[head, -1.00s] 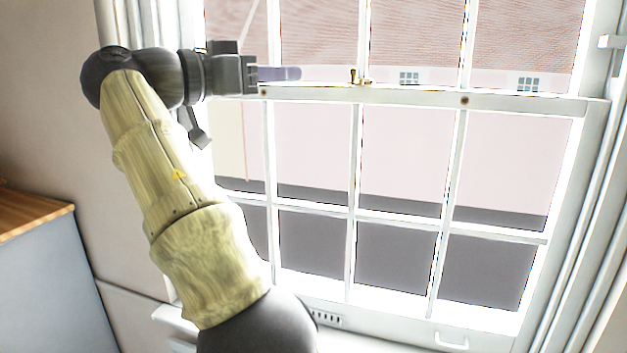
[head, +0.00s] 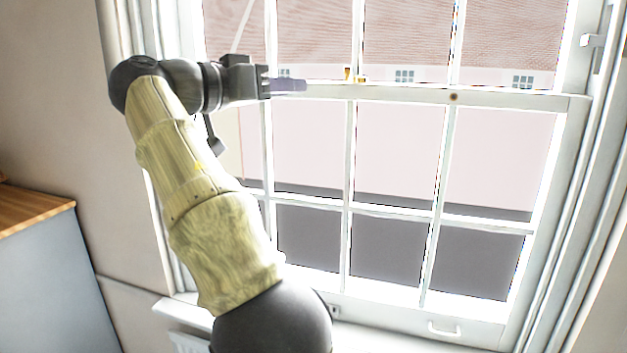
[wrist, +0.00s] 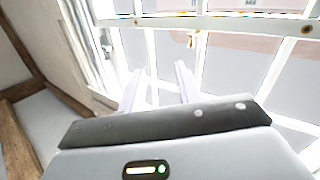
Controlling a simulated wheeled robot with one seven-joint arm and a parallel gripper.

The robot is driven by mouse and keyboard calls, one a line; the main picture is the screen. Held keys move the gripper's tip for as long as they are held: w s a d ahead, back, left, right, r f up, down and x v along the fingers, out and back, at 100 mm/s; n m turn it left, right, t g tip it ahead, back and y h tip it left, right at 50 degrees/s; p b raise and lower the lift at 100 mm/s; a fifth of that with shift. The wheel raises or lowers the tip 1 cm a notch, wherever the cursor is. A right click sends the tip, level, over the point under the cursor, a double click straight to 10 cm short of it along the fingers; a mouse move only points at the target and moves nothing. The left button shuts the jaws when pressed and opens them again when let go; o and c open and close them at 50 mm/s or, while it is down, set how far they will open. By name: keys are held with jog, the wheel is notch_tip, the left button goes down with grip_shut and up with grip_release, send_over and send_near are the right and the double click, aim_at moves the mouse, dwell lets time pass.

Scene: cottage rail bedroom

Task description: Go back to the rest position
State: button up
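My gripper (head: 288,86) is held out level in front of the window (head: 440,218), by the left part of its horizontal middle rail. In the wrist view its two pale fingers (wrist: 160,84) stand apart with nothing between them, so it is open and empty. A small brass catch (head: 354,76) sits on the middle rail, right of the fingertips. It also shows in the wrist view (wrist: 192,38), beyond the fingers. The head view shows the fingers side-on and I cannot tell whether they touch the rail.
A white pull handle (head: 444,328) is on the window's bottom rail. A grey cabinet with a wooden top (head: 36,212) stands at the lower left. A window sill (head: 180,312) juts out below. Plain wall lies between cabinet and window.

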jog(key=w+d+f+n+g+y, duration=0.1)
jog(key=w+d+f+n+y, duration=0.1)
jog(key=w+d+f+n, duration=0.3)
jog(key=w+d+f+n+y, duration=0.15)
jog(key=w+f, duration=0.25)
jog(key=f, duration=0.4)
jog(key=s+d+f+n+g+y, duration=0.1)
jog(key=d+f+g+y, duration=0.15)
jog(key=f, duration=0.45)
jog(key=d+f+n+g+y, duration=0.1)
jog(key=d+f+n, duration=0.1)
jog(key=d+f, duration=0.35)
jog(key=s+d+f+g+y, duration=0.2)
jog(key=s+f+y, duration=0.1)
jog(key=s+f, duration=1)
jog(key=s+d+f+m+g+y, duration=0.1)
jog(key=s+d+f+g+y, duration=0.1)
jog(key=s+f, duration=1.2)
jog(key=shift+d+f+y, duration=0.2)
jog(key=shift+d+y, duration=0.5)
jog(key=shift+d, duration=0.15)
jog(key=shift+s+m, duration=0.1)
jog(key=shift+m, duration=0.15)
